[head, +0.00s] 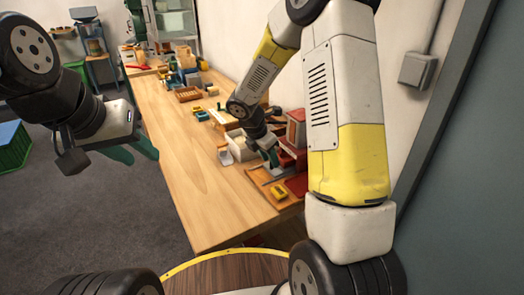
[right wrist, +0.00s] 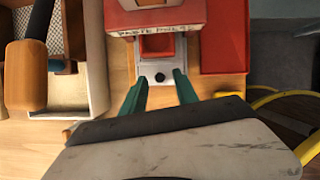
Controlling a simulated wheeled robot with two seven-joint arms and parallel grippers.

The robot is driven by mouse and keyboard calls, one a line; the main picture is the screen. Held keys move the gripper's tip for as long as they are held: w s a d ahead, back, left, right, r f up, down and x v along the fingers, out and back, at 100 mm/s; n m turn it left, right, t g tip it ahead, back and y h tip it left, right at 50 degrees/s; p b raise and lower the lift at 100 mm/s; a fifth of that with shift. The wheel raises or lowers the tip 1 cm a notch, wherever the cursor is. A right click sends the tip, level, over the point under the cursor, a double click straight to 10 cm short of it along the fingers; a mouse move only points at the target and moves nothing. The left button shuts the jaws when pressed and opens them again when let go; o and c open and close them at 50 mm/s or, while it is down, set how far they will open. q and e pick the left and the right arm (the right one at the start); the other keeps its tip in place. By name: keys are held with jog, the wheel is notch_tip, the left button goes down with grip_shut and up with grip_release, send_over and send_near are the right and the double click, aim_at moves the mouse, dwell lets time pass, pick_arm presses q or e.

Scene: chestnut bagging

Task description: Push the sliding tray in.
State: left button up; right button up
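The sliding tray (right wrist: 174,68) is a light grey plate with a black knob. It sticks out from beneath a red and white machine (right wrist: 155,14), whose lettering is only partly readable. My right gripper (right wrist: 160,92) is open, its green fingers apart on either side of the tray's front end. I cannot tell whether they touch it. In the head view my right gripper (head: 270,157) is small beside the red machine (head: 296,128), and the tray is hard to make out. My left gripper (head: 134,152) is over the floor left of the table, empty, its green fingers apart.
A red tray (right wrist: 222,62) lies right of the machine. A pale box (right wrist: 75,92) and a wooden-handled tool (right wrist: 25,75) are to the left. The wooden table (head: 190,155) is clear along its left side. Several small items line its wall side.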

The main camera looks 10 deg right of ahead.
jog(key=shift+x, duration=0.8)
grip_shut()
dwell(0.9)
